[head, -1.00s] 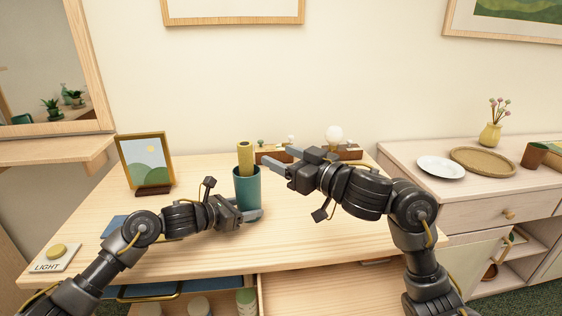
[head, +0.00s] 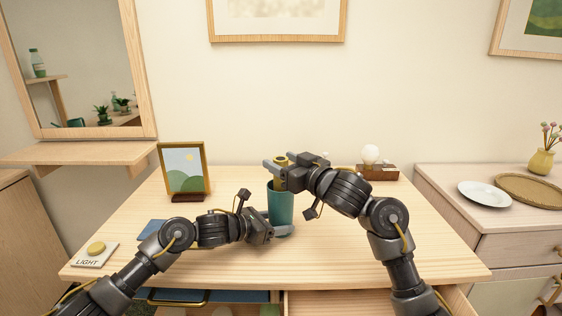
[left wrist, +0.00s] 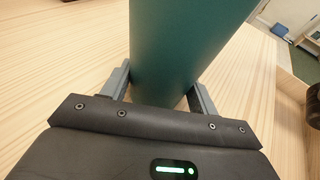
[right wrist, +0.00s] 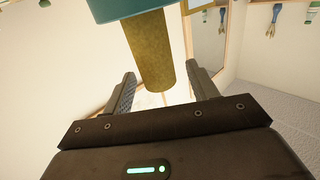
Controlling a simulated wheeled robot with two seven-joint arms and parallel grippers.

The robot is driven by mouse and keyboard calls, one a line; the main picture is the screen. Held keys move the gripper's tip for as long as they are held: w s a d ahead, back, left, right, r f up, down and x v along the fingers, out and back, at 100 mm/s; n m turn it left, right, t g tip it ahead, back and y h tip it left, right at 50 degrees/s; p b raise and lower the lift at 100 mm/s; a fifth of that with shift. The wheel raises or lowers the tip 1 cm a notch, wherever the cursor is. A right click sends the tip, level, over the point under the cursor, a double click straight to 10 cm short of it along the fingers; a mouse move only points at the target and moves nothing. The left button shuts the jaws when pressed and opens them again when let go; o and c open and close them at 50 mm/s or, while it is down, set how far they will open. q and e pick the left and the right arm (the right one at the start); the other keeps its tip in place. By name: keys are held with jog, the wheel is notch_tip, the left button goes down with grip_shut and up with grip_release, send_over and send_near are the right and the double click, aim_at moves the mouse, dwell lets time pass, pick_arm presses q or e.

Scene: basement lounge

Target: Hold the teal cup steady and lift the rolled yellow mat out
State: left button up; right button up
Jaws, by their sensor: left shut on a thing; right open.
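The teal cup (head: 281,208) stands upright on the desk in the head view. The rolled yellow mat (head: 281,160) sticks up out of its top, partly hidden by my right gripper. My left gripper (head: 284,230) is shut on the cup low on its side; the left wrist view shows the cup (left wrist: 180,50) between its fingers. My right gripper (head: 274,174) is open at the mat's upper part. In the right wrist view the mat's free end (right wrist: 152,60) lies between the spread fingers, with the cup rim (right wrist: 120,8) beyond.
A framed picture (head: 184,172) stands at the desk's left and a light switch plate (head: 95,254) at its front left. A lamp with a round bulb (head: 371,160) stands at the back right. A side cabinet (head: 450,195) bears a plate (head: 484,194).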

jog(key=shift+w+a, duration=0.35)
jog(key=shift+w, duration=0.1)
jog(key=c, duration=1.1)
jog(key=shift+o, duration=0.2)
notch_tip(320, 180, up, 18)
jog(key=shift+f, duration=0.2)
dwell(1.1)
pick_arm(q)
jog(key=o, duration=1)
